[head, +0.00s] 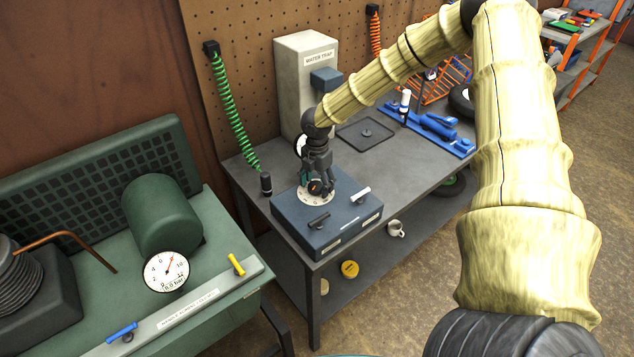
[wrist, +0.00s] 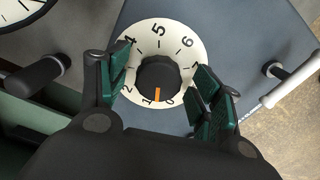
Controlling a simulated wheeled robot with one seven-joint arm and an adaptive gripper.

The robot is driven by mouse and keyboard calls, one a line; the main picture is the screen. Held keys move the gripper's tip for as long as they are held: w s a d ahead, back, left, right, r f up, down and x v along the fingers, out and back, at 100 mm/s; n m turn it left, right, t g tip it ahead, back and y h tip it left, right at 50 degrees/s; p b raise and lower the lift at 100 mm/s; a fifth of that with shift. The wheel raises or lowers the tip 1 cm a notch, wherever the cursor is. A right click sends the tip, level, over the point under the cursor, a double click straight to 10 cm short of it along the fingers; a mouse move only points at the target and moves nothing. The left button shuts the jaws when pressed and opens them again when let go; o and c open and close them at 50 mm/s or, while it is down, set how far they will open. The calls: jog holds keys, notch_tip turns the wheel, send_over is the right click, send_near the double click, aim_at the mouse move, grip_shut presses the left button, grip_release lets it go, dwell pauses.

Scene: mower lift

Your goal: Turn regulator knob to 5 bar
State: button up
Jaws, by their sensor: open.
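The regulator knob (wrist: 158,78) is black with an orange pointer line, in the middle of a white numbered dial (wrist: 186,40) in the wrist view. The pointer is toward the low end of the scale, between the 1 and the 0; the 5 is on the opposite side. The dial sits on the blue regulator box (head: 288,213) in the head view. My gripper (wrist: 158,85) is open, with its green-padded fingers on either side of the knob; I cannot tell whether they touch it. In the head view my gripper (head: 318,180) is over the dial and partly hides it.
A black-handled lever (head: 319,221) and a white-handled lever (head: 358,196) flank the dial on the box. A round gauge (head: 166,271) on the green compressor stands to the left. A water trap (head: 305,80) stands behind. A blue tool (head: 437,126) lies to the right on the grey bench.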

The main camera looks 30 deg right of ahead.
jog(key=shift+c, duration=0.4)
jog(key=c, duration=0.9)
jog(key=shift+c, duration=0.2)
